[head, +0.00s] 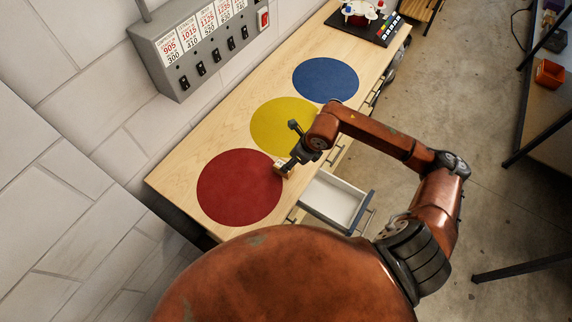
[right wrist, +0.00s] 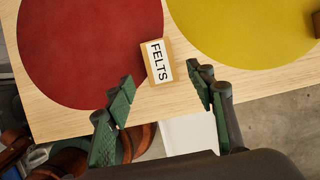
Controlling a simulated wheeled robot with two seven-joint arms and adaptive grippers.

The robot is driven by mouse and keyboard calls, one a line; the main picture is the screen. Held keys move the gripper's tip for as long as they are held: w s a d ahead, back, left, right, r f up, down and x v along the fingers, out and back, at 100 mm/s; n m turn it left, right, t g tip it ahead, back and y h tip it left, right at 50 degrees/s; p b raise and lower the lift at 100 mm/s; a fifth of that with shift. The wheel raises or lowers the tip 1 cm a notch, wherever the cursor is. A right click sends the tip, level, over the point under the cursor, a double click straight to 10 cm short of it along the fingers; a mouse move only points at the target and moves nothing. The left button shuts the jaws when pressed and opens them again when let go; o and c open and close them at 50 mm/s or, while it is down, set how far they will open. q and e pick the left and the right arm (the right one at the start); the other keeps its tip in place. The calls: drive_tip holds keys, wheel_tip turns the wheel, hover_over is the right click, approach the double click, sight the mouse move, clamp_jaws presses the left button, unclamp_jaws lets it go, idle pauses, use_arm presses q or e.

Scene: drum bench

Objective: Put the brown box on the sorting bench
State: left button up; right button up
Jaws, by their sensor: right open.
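The small brown box (right wrist: 146,62) has a white label reading FELTS. It rests on the wooden sorting bench (head: 170,178), between the red and yellow circles near the front edge. In the head view the box (head: 281,169) is partly hidden by my right gripper (head: 289,166). In the right wrist view my right gripper (right wrist: 163,91) is open and empty, its fingertips short of the box, one toward each side. The box looks apart from both fingers. My left gripper is in neither view.
A red circle (head: 238,188), a yellow circle (head: 275,125) and a blue circle (head: 325,80) mark the benchtop. An open white drawer (head: 333,200) juts out below the front edge. A grey switch panel (head: 200,45) is on the wall. Another brown thing (right wrist: 316,23) shows at the wrist view's right edge.

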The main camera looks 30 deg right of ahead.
drive_tip(key=shift+v, duration=1.9)
